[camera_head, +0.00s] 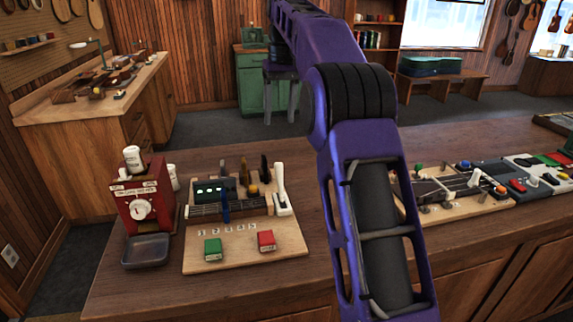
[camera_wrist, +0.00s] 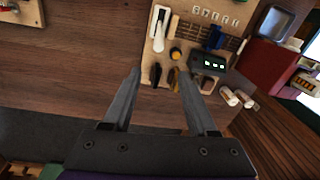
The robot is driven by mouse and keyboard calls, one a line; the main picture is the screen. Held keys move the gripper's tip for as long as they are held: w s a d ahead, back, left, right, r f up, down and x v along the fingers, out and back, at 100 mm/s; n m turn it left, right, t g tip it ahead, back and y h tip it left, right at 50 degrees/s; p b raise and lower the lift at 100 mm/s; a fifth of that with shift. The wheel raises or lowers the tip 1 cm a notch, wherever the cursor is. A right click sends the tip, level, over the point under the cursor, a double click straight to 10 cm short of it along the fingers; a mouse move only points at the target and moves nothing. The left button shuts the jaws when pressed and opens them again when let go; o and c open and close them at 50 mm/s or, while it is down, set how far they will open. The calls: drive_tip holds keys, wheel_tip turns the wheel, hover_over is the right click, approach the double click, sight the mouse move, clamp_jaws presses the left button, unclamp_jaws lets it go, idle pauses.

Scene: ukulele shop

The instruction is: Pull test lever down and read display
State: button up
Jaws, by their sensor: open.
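The wooden test board (camera_head: 250,255) lies on the counter, left of my arm. A white lever (camera_head: 281,180) stands upright at its right side; the lever also shows in the wrist view (camera_wrist: 160,25). My gripper (camera_wrist: 158,71) is open and empty in the wrist view. Its fingers point toward the board's back edge, with the lever ahead of them and apart from them. The head view does not show the gripper. The digits are too small to read.
Green (camera_head: 212,249) and red (camera_head: 266,240) blocks sit at the board's front. A red dial box (camera_head: 140,195) stands left. Other instruments (camera_head: 450,187) lie right of my arm.

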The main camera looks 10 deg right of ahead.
sight(278, 175)
drive_tip(key=f, duration=0.6)
drive_tip(key=f+b, duration=0.1)
drive_tip(key=f, duration=1)
drive_tip(key=shift+s+a+f, duration=0.25)
drive_tip(key=shift+a+f, duration=0.05)
drive_tip(key=shift+a, duration=0.1)
drive_tip(key=shift+c, duration=0.2)
clamp_jaws()
idle(0.5)
